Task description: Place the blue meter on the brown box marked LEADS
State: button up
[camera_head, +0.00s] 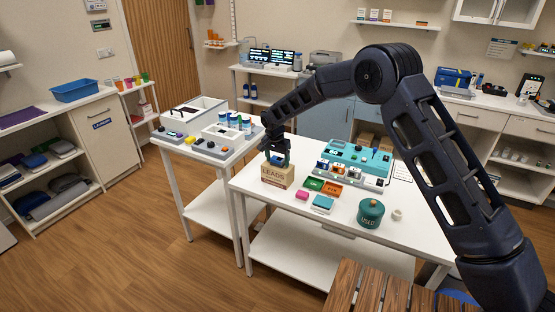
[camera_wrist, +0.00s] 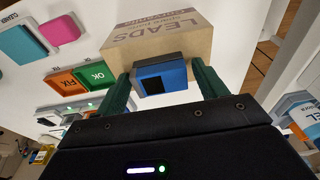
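The brown box marked LEADS (camera_head: 276,178) stands near the left end of the white table; its printed face and plain top also show in the wrist view (camera_wrist: 158,38). The blue meter (camera_wrist: 163,77), with a dark screen, is between the green fingers of my gripper (camera_wrist: 163,80). My gripper looks shut on it, with the fingers close along both sides. In the head view my gripper (camera_head: 277,157) is right over the box, with the meter (camera_head: 277,160) at its top. I cannot tell whether the meter's underside touches the box.
On the white table (camera_head: 290,222) are a teal case (camera_head: 357,158), green and orange trays (camera_head: 322,186), a pink block (camera_head: 302,195), a teal block (camera_head: 322,204) and a green canister (camera_head: 370,213). A side table with instruments (camera_head: 205,141) adjoins at left.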

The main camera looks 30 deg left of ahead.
jog(key=shift+r, duration=0.1)
notch_tip(320, 180, up, 12)
jog(key=s, duration=0.1)
jog(key=shift+s, duration=0.4)
dwell(0.4)
jog(key=w+d+r, duration=0.4)
jog(key=d+r, duration=0.2)
jog(key=d, duration=0.2)
jog(key=w+d+r, duration=0.3)
jog(key=d+r, duration=0.2)
jog(key=d, duration=0.4)
jog(key=d+r, duration=0.5)
jog(key=d, duration=0.7)
jog(key=d+r, duration=0.4)
jog(key=d, duration=0.7)
jog(key=s+d+r+t, duration=0.1)
jog(key=s+d+r, duration=0.1)
jog(key=d, duration=0.5)
jog(key=s+d+r, duration=0.1)
jog(key=s+d, duration=0.2)
jog(key=d, duration=0.4)
jog(key=s+d+f+t, duration=0.1)
jog(key=s+d+f, duration=0.1)
jog(key=s+d, duration=0.7)
jog(key=s+d+f, duration=0.3)
jog(key=s+d, duration=0.7)
jog(key=s, duration=0.2)
jog(key=shift+d+f+t, duration=0.15)
jog(key=shift+d+t, duration=0.1)
jog(key=shift+t, duration=0.15)
